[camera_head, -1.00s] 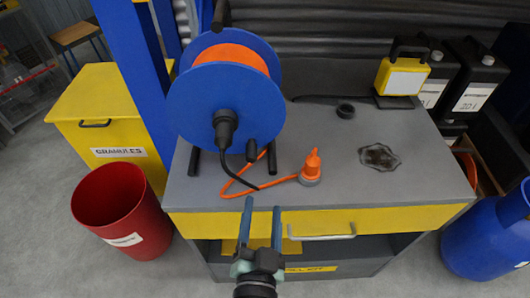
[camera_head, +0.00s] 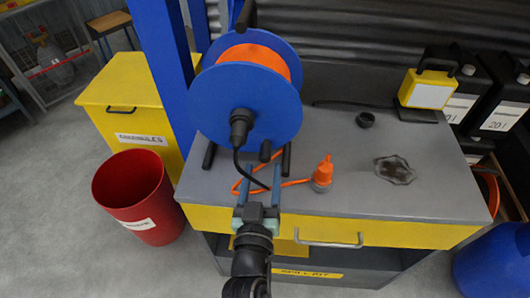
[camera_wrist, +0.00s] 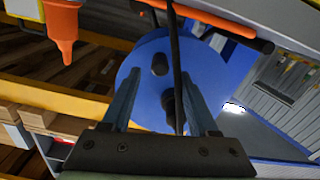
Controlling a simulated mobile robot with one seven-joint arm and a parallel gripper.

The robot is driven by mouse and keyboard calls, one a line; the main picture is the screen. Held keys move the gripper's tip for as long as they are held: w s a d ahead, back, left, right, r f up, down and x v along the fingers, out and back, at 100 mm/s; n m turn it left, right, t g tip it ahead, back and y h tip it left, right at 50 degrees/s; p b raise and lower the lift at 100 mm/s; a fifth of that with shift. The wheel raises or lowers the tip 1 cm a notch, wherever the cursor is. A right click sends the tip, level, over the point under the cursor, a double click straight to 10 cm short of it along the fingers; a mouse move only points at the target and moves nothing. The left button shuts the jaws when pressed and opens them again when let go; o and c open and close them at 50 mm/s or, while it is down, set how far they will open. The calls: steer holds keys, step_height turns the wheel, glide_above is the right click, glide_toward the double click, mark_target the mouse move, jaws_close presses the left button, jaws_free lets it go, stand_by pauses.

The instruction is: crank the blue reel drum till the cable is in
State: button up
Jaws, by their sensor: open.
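The blue reel drum (camera_head: 285,115) stands upright on the grey bench, with orange cable (camera_head: 262,62) wound between its flanges. A black hub fitting (camera_head: 241,125) sits at the drum's centre, with a black lead hanging from it. A short black crank knob (camera_head: 265,151) sticks out low on the near flange; it also shows in the wrist view (camera_wrist: 160,64). Loose orange cable runs over the bench to an orange plug (camera_head: 323,172). My gripper (camera_head: 260,170) is open and empty, just below and in front of the knob. In the wrist view its fingers (camera_wrist: 160,75) point at the drum's face.
A yellow work lamp (camera_head: 428,90), a small black ring (camera_head: 365,119) and black canisters (camera_head: 503,112) are at the back right. A red bin (camera_head: 133,195) and yellow granules box are left.

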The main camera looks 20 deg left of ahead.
mark_target(264, 161)
steer(key=shift+p+x, duration=0.3)
steer(key=shift+x, duration=2.3)
jaws_close()
